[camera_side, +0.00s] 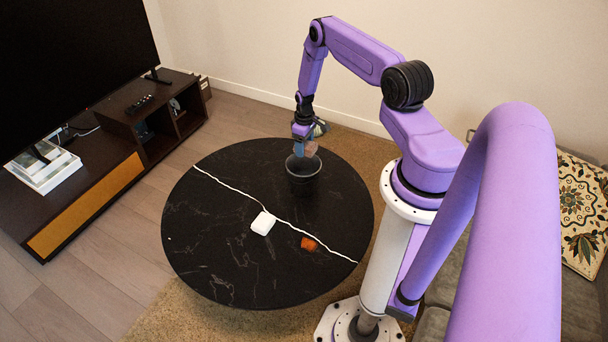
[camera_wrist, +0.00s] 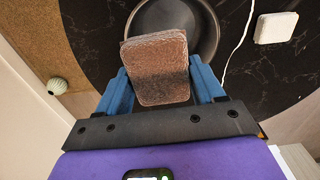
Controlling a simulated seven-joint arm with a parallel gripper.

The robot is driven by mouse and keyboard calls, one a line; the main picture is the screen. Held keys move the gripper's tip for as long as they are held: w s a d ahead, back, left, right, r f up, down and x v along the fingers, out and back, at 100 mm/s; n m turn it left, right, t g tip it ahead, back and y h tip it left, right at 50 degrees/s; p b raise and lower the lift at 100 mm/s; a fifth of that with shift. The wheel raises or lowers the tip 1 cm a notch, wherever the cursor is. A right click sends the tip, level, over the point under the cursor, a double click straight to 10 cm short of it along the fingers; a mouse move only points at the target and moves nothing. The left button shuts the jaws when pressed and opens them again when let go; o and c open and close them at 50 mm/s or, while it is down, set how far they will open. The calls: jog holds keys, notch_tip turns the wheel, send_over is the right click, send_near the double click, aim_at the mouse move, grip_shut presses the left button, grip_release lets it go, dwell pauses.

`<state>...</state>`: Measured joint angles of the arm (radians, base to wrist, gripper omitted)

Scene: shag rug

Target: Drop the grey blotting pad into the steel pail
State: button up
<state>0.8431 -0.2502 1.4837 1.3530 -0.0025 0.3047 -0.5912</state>
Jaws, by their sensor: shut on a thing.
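My gripper (camera_side: 302,132) is shut on the blotting pad (camera_side: 311,148), which looks brownish grey. In the wrist view the pad (camera_wrist: 158,70) sits between the two blue fingers (camera_wrist: 160,88). The steel pail (camera_side: 303,178), dark grey and round, stands upright on the black table. The pad is at the pail's mouth in the side view, above the rim. In the wrist view the pad covers part of the pail (camera_wrist: 205,28), whose far rim and inside show beyond it. I cannot tell the exact height of the pad over the rim.
A white square block (camera_side: 263,223) and a small orange item (camera_side: 308,243) lie on the round black table (camera_side: 215,255), in front of the pail. The white block also shows in the wrist view (camera_wrist: 275,27). The table's left side is clear.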

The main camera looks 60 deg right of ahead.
jog(key=o, duration=1)
jog(key=shift+o, duration=0.2)
notch_tip(320, 180, up, 17)
jog(key=shift+r, duration=0.15)
